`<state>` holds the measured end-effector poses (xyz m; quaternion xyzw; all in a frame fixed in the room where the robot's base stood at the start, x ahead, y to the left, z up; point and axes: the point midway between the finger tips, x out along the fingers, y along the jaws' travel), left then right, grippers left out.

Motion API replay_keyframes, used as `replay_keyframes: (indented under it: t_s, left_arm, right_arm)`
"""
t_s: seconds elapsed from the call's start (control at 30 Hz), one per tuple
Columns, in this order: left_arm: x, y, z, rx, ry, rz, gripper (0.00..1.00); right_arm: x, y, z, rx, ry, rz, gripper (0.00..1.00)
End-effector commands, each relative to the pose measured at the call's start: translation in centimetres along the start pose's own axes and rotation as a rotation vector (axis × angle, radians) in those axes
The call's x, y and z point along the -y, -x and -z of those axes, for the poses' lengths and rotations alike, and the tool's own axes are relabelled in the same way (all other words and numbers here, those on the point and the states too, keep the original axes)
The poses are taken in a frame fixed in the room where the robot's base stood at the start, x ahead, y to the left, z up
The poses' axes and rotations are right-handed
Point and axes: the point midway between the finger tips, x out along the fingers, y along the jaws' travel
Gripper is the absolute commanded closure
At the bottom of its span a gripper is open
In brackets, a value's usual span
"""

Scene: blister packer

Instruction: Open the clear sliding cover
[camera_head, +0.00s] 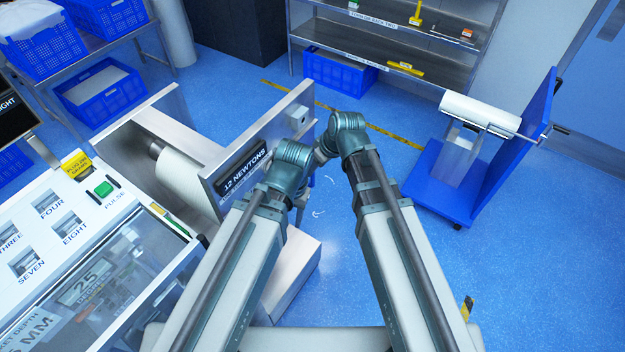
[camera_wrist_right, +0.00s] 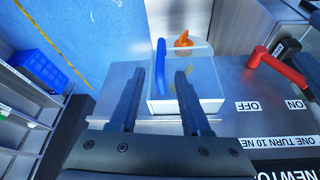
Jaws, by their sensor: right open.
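In the right wrist view a clear cover (camera_wrist_right: 205,74) sits over a pale box on a steel surface. An upright blue bar (camera_wrist_right: 160,68) stands at its left side, and an orange knob or lever (camera_wrist_right: 183,40) shows at its far side. My right gripper (camera_wrist_right: 159,73) is open, and its two fingers point at the cover. The blue bar appears between the fingertips; I cannot tell whether they touch it. In the head view both arms reach forward to the middle, and neither gripper's fingers can be seen.
A red lever (camera_wrist_right: 278,62) stands right of the cover, by ON and OFF labels. In the head view a steel machine with a "12 NEWTONS" sign (camera_head: 245,166) is close by my left arm. A blue roll stand (camera_head: 470,165) is at the right. Blue floor between is clear.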

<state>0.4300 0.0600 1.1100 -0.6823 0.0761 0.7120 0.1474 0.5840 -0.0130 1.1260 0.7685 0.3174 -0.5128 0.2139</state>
Motion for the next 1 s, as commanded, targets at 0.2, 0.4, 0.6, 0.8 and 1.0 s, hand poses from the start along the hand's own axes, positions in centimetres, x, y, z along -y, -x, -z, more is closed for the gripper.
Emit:
replay_keyframes:
  t_s: [0.2, 0.4, 0.6, 0.8, 1.0]
  left_arm:
    - [-0.3, -3.7, 0.2, 0.000, -0.006, 0.001, 0.50]
    - [-0.4, -4.7, 0.3, 0.000, -0.010, 0.002, 0.50]
    - [-0.4, -4.6, 0.3, 0.000, -0.010, 0.002, 0.50]
    - [-0.4, -4.6, 0.3, 0.000, -0.010, 0.002, 0.50]
    - [-0.4, -4.6, 0.3, 0.000, -0.010, 0.002, 0.50]
  right_arm:
    - [-0.1, -3.9, -0.2, 0.000, 0.001, 0.000, 0.53]
    - [0.0, -5.1, -0.1, 0.000, 0.000, 0.000, 0.53]
    - [0.0, -5.0, 0.0, 0.000, 0.000, 0.000, 0.53]
    - [0.0, -5.0, 0.0, 0.000, 0.000, 0.000, 0.74]
    - [0.0, -5.0, 0.0, 0.000, 0.000, 0.000, 1.00]
